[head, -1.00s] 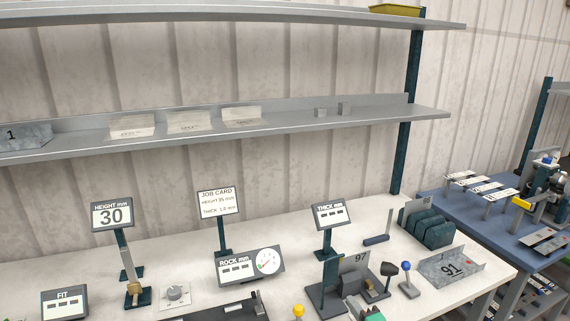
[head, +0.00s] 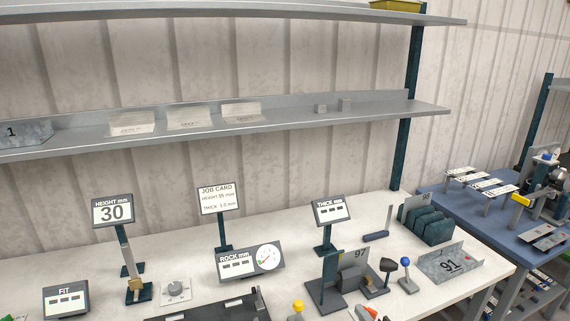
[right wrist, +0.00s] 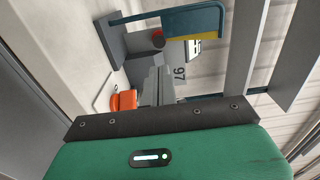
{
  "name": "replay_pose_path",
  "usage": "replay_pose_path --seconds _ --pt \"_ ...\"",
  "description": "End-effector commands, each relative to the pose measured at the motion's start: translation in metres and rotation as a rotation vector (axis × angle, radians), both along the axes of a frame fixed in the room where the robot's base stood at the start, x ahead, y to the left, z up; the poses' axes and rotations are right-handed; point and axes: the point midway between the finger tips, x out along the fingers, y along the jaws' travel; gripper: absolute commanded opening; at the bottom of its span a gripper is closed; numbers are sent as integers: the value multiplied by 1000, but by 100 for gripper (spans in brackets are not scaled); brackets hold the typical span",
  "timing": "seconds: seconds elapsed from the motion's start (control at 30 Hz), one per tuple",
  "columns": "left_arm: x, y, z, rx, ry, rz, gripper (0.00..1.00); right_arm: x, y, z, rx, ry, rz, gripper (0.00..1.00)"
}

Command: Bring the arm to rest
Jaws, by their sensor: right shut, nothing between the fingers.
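My left gripper cannot be made out in the head view.
The white bench holds the height display (head: 113,212), job card (head: 216,199), rock gauge (head: 250,262) and thickness display (head: 331,209). A blue-knobbed post (head: 406,272) and sheet part 91 (head: 449,263) stand to the right. A grey shelf (head: 280,125) runs above.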

Motion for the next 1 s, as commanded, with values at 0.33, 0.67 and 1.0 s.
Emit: replay_pose_path --seconds 0.33,0.67,1.0 --pt "0 0 0 0 0 0 0 -26 23 -8 -128 18 85 0" --pt "0 0 0 0 0 0 0 -156 67 -46 -790 128 432 0" --pt "0 0 0 0 0 0 0 -273 24 -62 -1314 361 678 0"
